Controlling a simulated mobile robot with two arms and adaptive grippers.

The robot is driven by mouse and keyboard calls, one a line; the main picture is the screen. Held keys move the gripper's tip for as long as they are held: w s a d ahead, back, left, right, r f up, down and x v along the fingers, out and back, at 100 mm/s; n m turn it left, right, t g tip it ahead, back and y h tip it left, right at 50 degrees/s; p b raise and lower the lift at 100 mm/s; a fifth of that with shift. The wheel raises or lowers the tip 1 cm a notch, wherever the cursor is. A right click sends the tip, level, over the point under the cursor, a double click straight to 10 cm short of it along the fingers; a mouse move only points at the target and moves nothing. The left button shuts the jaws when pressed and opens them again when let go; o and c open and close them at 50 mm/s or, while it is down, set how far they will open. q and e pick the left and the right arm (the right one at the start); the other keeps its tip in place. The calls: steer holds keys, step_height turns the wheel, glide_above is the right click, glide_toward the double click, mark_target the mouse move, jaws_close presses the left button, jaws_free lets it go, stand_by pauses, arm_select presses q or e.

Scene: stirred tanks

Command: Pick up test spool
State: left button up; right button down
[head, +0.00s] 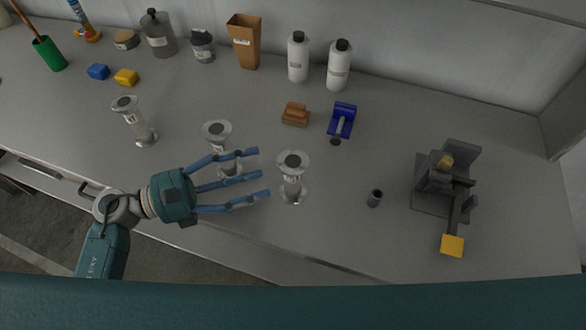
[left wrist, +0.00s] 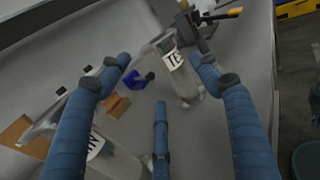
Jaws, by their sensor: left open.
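Three clear spools with metal end flanges stand on the grey bench: one at left (head: 136,124), one in the middle (head: 216,130), one at right (head: 292,180). In the left wrist view the spool ahead, apparently the right one, has a label seeming to start "TE" (left wrist: 178,68); another labelled spool (left wrist: 110,158) is at lower left. My left gripper (head: 262,175) is open and empty. Its blue fingers point right, partly covering the middle spool, with tips just short of the right spool. In the left wrist view the fingers (left wrist: 165,80) are spread. My right gripper is out of view.
A dark vise-like fixture (head: 436,190) and a small dark cylinder (head: 374,198) stand to the right. A brown block (head: 295,114) and a blue holder (head: 342,120) lie behind the spools. White bottles (head: 298,58) line the back.

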mark_target(293, 178)
arm_select(q)
steer(key=shift+w+d+r, duration=0.1)
steer(key=shift+d, duration=0.35)
steer(key=shift+w+d, duration=0.1)
steer(key=shift+d, duration=0.15)
steer(key=p+x, duration=0.2)
steer(key=x, duration=0.1)
steer(key=p+x, duration=0.1)
steer(key=shift+s+d+r, duration=0.15)
steer(key=shift+s+d, duration=0.05)
steer(key=shift+d, duration=0.35)
steer(key=shift+w+f, duration=0.1)
steer(key=shift+f, duration=0.1)
steer(key=shift+a, duration=0.1)
steer(key=shift+c, duration=0.8)
steer(key=c, duration=1)
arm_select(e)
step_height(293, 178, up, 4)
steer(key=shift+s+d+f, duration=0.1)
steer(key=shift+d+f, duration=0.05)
